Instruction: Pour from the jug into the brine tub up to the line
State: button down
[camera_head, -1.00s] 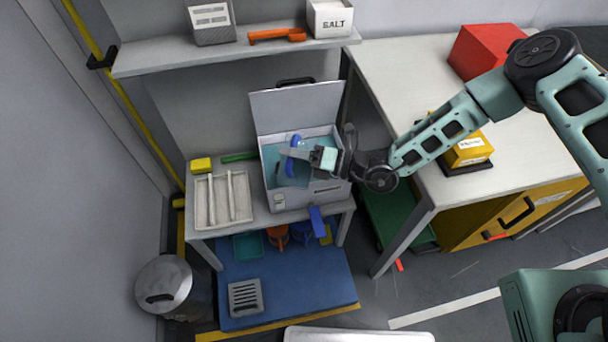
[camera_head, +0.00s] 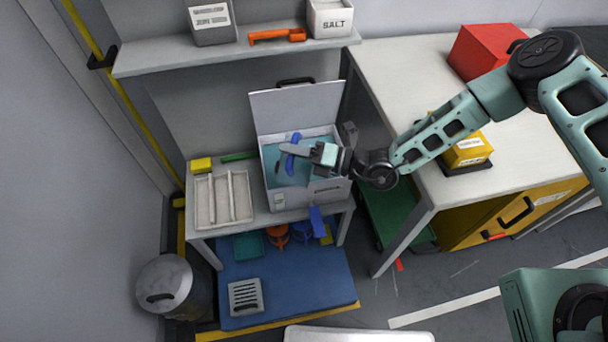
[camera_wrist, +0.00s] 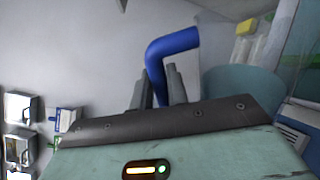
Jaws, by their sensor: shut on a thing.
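The brine tub (camera_head: 328,195) is a pale grey box with its lid (camera_head: 297,108) raised at the back, standing on the small bench. Blue-green shows inside it. My gripper (camera_head: 296,150) is over the tub, shut on the blue handle of the jug (camera_head: 292,160). In the wrist view the blue handle of the jug (camera_wrist: 172,44) rises between the fingers of my gripper (camera_wrist: 158,88), and a see-through blue-green body shows to the right. In the head view the jug's body is hard to tell from the tub's inside. I cannot make out the fill line or a stream.
A pale divided tray (camera_head: 205,200) and a yellow block (camera_head: 201,164) are left of the tub. Above is a shelf (camera_head: 240,55) with a salt box (camera_head: 330,18) and orange scoop (camera_head: 277,36). A large table (camera_head: 400,85) stands at right, a lidded bin (camera_head: 164,287) at lower left.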

jog(key=shift+r, duration=0.2)
jog(key=shift+w+r+m, duration=0.15)
jog(key=shift+w+m, duration=0.1)
jog(key=shift+m, duration=0.05)
jog(key=shift+w+d+r+m, duration=0.1)
jog(key=shift+w+r+m, duration=0.15)
jog(key=shift+w+m, duration=0.2)
dwell(1.2)
jog(key=shift+w, duration=0.1)
jog(key=shift+r, duration=0.1)
dwell(0.6)
jog(key=shift+w+m, duration=0.15)
jog(key=shift+m, duration=0.1)
jog(key=shift+p, duration=0.3)
